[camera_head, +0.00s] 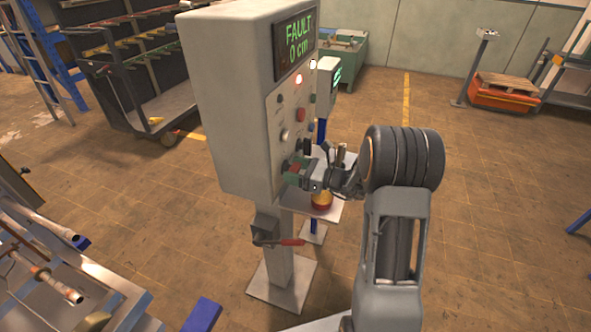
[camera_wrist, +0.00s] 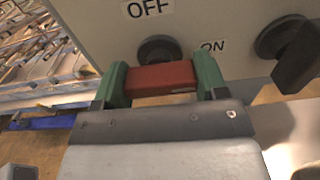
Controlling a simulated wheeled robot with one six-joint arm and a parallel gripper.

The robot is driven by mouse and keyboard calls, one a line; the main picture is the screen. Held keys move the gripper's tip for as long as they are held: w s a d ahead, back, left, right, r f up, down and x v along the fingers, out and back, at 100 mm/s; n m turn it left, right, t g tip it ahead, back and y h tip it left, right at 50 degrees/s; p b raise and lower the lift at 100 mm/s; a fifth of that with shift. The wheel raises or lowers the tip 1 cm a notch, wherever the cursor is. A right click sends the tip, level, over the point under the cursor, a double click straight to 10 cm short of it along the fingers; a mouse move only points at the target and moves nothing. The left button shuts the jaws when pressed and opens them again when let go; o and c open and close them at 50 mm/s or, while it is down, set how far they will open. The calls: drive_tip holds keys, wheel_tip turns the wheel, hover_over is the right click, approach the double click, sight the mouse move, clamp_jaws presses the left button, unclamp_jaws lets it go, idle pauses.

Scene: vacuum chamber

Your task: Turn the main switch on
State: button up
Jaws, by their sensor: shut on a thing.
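The control cabinet (camera_head: 232,110) stands on a post, with a display (camera_head: 297,45) reading "FAULT 0 cm". The red switch handle (camera_wrist: 160,78) sits on a round black base (camera_wrist: 159,49) low on the panel. My gripper (camera_wrist: 165,82) has its two green fingers shut on either side of the red handle. An OFF label (camera_wrist: 148,8) is above the switch and an ON label (camera_wrist: 213,46) is to its upper right. Which label the handle points to is unclear. In the head view my gripper (camera_head: 294,170) touches the panel's lower part and mostly hides the switch.
A black knob (camera_wrist: 292,55) is right of the switch. A red and yellow button (camera_head: 321,199) stands below my wrist. A red-handled lever (camera_head: 285,242) juts from the post.

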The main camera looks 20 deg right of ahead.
drive_tip(key=shift+f, duration=0.1)
drive_tip(key=o, duration=0.9)
drive_tip(key=shift+o, duration=0.2)
drive_tip(key=b+v, duration=0.3)
drive_tip(key=v, duration=1.1)
